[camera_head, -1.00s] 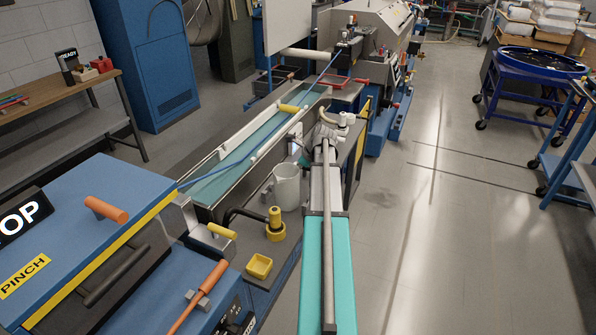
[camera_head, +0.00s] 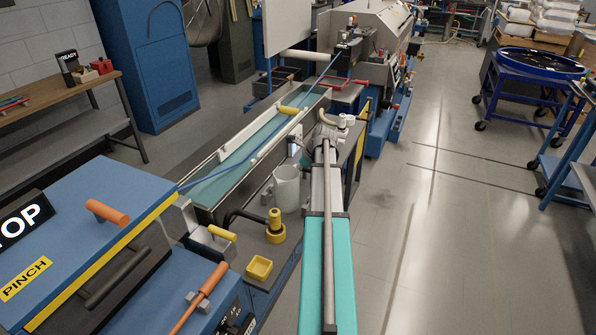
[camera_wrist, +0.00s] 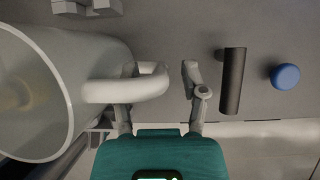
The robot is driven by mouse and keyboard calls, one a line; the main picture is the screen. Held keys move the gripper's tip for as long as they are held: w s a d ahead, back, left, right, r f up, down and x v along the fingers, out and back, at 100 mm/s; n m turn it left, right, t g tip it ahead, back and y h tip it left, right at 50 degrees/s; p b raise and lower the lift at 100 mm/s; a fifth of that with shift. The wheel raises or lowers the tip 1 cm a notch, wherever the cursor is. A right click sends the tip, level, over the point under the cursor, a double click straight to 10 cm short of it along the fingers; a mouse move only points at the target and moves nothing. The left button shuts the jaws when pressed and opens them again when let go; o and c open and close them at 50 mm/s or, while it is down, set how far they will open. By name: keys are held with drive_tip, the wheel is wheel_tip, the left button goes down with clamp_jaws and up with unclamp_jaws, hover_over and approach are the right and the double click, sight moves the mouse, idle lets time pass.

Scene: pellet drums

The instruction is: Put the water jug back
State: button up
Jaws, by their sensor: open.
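The water jug (camera_head: 286,188) is a pale, whitish open-topped jug. It stands upright on the bench beside the water trough, just left of my arm in the head view. In the wrist view the jug (camera_wrist: 50,100) fills the left side, with its rounded handle (camera_wrist: 125,90) reaching right. My gripper (camera_wrist: 160,78) is open at the handle. The handle's outer end lies in the gap between the fingers and overlaps the left one. The right finger stands apart from the handle. Whether the left finger touches it I cannot tell. In the head view my wrist mostly hides the gripper.
In the wrist view a dark cylinder (camera_wrist: 232,80) and a blue knob (camera_wrist: 285,76) lie right of the fingers.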

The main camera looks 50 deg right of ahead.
drive_tip(key=p+v, duration=0.9)
drive_tip(key=v, duration=0.2)
idle(0.3)
drive_tip(key=shift+s+a+r, duration=0.1)
drive_tip(key=shift+a, duration=0.05)
idle(0.5)
